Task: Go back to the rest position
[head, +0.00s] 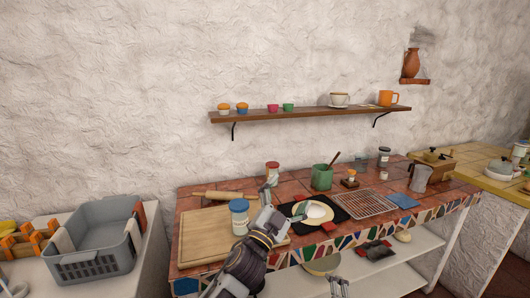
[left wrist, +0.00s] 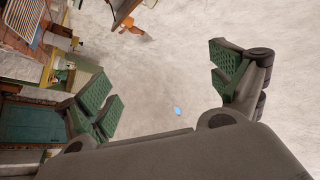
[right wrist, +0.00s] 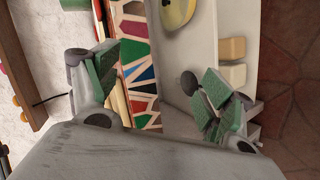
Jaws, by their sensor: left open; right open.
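My left gripper (head: 276,208) is in front of the tiled counter, near the blue-lidded jar, and covers part of the counter in the head view. In the left wrist view (left wrist: 162,82) its green-padded fingers are spread with nothing between them. My right gripper (head: 338,284) shows only partly at the bottom edge of the head view, low in front of the counter. In the right wrist view (right wrist: 160,85) its fingers are apart and empty, with the mosaic counter edge (right wrist: 133,62) behind them.
The counter holds a cutting board (head: 203,235), blue-lidded jar (head: 239,218), plate (head: 310,215), green mug (head: 321,177), wire rack (head: 362,204) and metal pitcher (head: 420,179). A wall shelf (head: 300,114) is above. A grey basket (head: 97,265) stands left. A lower shelf (head: 415,250) runs underneath.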

